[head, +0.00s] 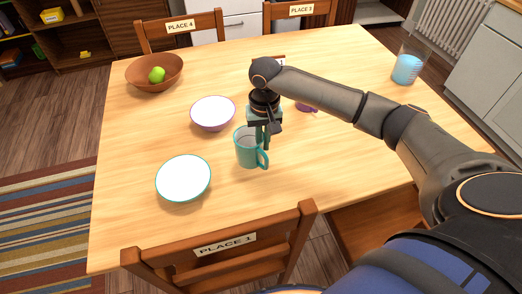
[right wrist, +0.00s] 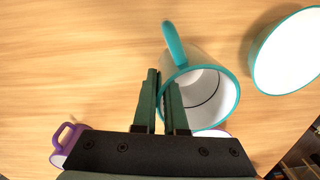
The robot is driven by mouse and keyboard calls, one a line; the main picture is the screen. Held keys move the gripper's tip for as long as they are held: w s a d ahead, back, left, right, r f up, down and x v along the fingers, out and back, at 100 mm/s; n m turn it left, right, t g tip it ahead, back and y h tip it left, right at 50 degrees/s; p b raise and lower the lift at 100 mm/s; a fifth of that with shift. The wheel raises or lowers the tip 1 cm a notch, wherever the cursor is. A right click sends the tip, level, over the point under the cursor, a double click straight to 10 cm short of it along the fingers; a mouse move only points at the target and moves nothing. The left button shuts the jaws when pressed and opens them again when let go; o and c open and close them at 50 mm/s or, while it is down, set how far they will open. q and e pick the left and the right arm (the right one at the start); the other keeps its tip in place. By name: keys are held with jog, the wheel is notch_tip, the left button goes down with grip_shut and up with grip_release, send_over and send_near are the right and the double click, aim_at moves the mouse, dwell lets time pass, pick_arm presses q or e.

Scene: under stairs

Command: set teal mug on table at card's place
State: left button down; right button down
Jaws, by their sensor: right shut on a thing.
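The teal mug (head: 245,150) is upright at the middle of the wooden table, its handle towards the lower right in the head view. My right gripper (head: 263,138) is over the mug's right side, shut on its wall. In the right wrist view one finger of the gripper (right wrist: 163,100) is inside the teal rim and the other outside; the mug (right wrist: 208,88) shows its white inside, which looks empty. I cannot tell whether its base touches the table. Chair cards read PLACE 1 (head: 225,244), PLACE 3 (head: 301,9) and PLACE 4 (head: 180,26). My left gripper is out of view.
A teal-rimmed white dish (head: 184,178) is left of the mug, a purple-rimmed one (head: 212,112) behind it. A purple mug (head: 307,107) is partly hidden by my arm. A wooden bowl (head: 154,73) with green fruit and a glass (head: 407,69) stand farther off. The table's left front is clear.

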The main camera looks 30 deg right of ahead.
jog(key=shift+w+d+f, duration=0.2)
jog(key=shift+w+f, duration=0.25)
jog(key=shift+f, duration=0.1)
jog(key=shift+w+d+f, duration=0.2)
jog(key=shift+w+f, duration=0.25)
jog(key=shift+f, duration=0.05)
jog(key=shift+f+b, duration=0.3)
jog(key=shift+f, duration=1.3)
jog(key=shift+f, duration=0.1)
jog(key=c, duration=1)
grip_release()
jog(key=shift+f, duration=0.1)
notch_tip(320, 180, up, 12)
jog(key=shift+d+r+p, duration=0.15)
jog(key=shift+r+p, duration=0.05)
jog(key=shift+p, duration=0.45)
